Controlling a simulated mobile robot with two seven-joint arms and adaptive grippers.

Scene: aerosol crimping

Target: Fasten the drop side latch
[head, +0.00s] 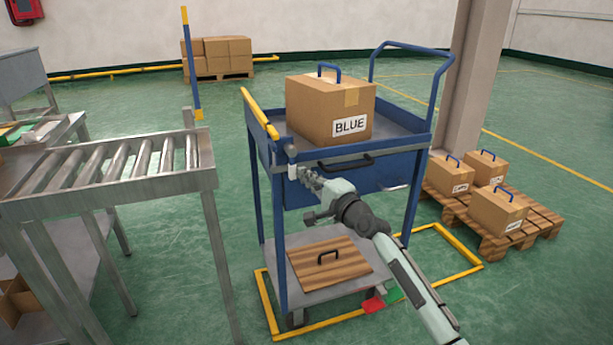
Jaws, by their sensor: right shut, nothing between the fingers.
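The blue cart (278,215) stands in the middle of the head view. Its drop side (350,178) is the blue front panel with a black handle (345,163); it stands roughly upright along the cart's front. A small pale and dark fitting (291,160), which looks like the latch, is at the panel's left end by the corner post. My right gripper (301,173) is shut and empty, its tips right beside this fitting. I cannot tell whether they touch, or how the latch is set. My left gripper is out of view.
A carton marked BLUE (315,112) stands on the cart top. A wooden board with a handle (325,266) lies on the lower shelf. A roller conveyor (120,172) is close on the left. A pallet (545,222) with cartons is on the right beside a pillar (475,75).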

